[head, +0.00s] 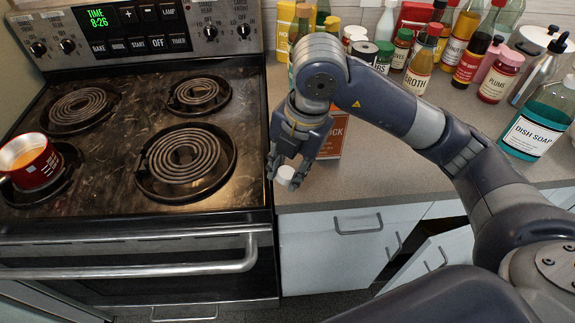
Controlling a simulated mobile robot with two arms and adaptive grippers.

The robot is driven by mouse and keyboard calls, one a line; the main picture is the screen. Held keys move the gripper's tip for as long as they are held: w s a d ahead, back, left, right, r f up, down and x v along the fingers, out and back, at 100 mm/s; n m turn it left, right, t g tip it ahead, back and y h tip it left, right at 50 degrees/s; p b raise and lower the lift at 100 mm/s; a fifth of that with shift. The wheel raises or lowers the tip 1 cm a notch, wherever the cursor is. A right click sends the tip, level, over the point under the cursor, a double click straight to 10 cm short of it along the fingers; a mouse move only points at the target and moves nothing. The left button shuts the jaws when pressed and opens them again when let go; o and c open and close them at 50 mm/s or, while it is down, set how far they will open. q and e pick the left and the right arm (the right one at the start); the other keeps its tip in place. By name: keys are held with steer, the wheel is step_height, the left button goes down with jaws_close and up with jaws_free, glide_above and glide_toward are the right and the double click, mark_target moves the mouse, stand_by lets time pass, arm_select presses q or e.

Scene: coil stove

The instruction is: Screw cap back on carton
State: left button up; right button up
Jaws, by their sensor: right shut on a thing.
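My right gripper (286,169) reaches in from the right and points down near the counter's front edge, beside the stove. It is shut on a small white cap (287,178) held between its fingertips. An orange-red carton (332,143) with partly hidden lettering stands on the counter just behind and to the right of the gripper. My right gripper and wrist cover the carton's upper part, so its top and opening are hidden. The cap is apart from the visible part of the carton. My left gripper is out of view.
The coil stove (105,178) fills the left side, with a red mug (33,170) on its front left burner. Several bottles and jars line the counter's back. A dish soap bottle (533,130) stands at the right. The counter front (390,176) is clear.

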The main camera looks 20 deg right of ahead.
steer(key=n, duration=0.5)
steer(key=shift+s+d+f+n+g+y, duration=0.15)
steer(key=shift+s+f+n+g+y, duration=0.15)
steer(key=shift+s+n+g, duration=0.1)
steer(key=n, duration=0.3)
steer(key=n+g, duration=0.1)
steer(key=n, duration=0.1)
steer(key=shift+s+d+f+n, duration=0.1)
steer(key=shift+s+f+n, duration=0.1)
steer(key=shift+s+n, duration=0.1)
steer(key=n, duration=0.4)
steer(key=n+g, duration=0.1)
steer(key=shift+s+d+f+n, duration=0.15)
steer(key=shift+s+f+n, duration=0.1)
steer(key=shift+s+n, duration=0.15)
steer(key=n, duration=0.4)
steer(key=n+h, duration=0.1)
steer(key=n, duration=0.1)
steer(key=shift+s+d+f+g, duration=0.25)
steer(key=shift+s+g, duration=0.05)
steer(key=shift+g, duration=0.1)
steer(key=s+d+n+h, duration=0.1)
steer(key=n, duration=0.6)
steer(key=s+d+f+n+t+h, duration=0.1)
steer(key=n, duration=0.7)
steer(key=s+d+f+n+t+h, duration=0.1)
steer(key=n, duration=0.6)
steer(key=shift+n, duration=0.4)
